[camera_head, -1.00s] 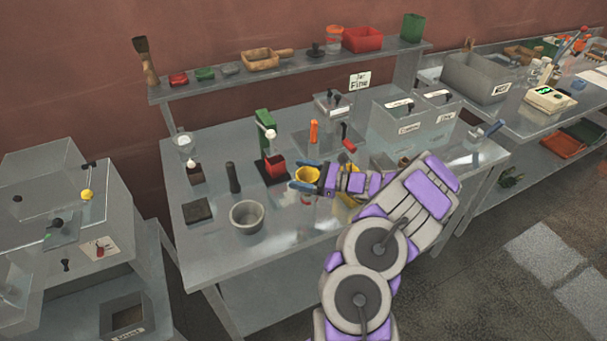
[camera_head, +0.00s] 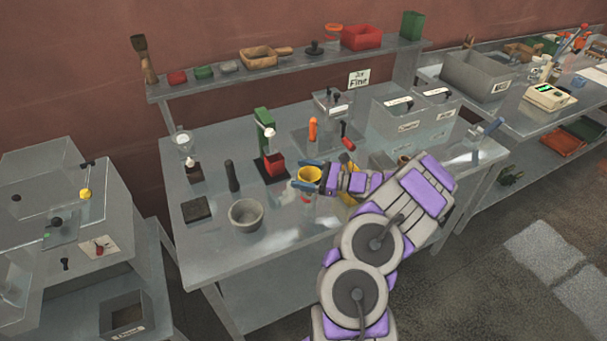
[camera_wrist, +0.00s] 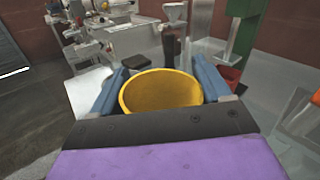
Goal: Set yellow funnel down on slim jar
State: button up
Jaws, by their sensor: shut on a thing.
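The yellow funnel (camera_head: 310,175) is held over the middle of the steel bench, in the head view. It fills the lower middle of the wrist view (camera_wrist: 160,92), its wide mouth facing up. My gripper (camera_head: 302,174) is shut on it, with one blue finger on each side in the wrist view (camera_wrist: 162,68). A faint, partly see-through reddish shape shows just below the funnel in the head view; I cannot tell if it is the slim jar, or whether the funnel touches anything. The funnel's lower part is hidden in the wrist view.
A grey bowl (camera_head: 246,215) stands left of the funnel. A green stand (camera_head: 263,130) with a red cup (camera_head: 274,164) is behind it. A dark upright rod (camera_head: 232,176) and a dark square pad (camera_head: 196,209) stand farther left. Grey bins (camera_head: 415,125) are at the right.

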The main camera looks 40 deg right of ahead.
jog(key=o, duration=1)
jog(key=p+v, duration=0.1)
jog(key=v, duration=1.6)
jog(key=shift+s+d+f+p, duration=0.15)
jog(key=shift+d+p, duration=0.1)
jog(key=shift+p, duration=0.15)
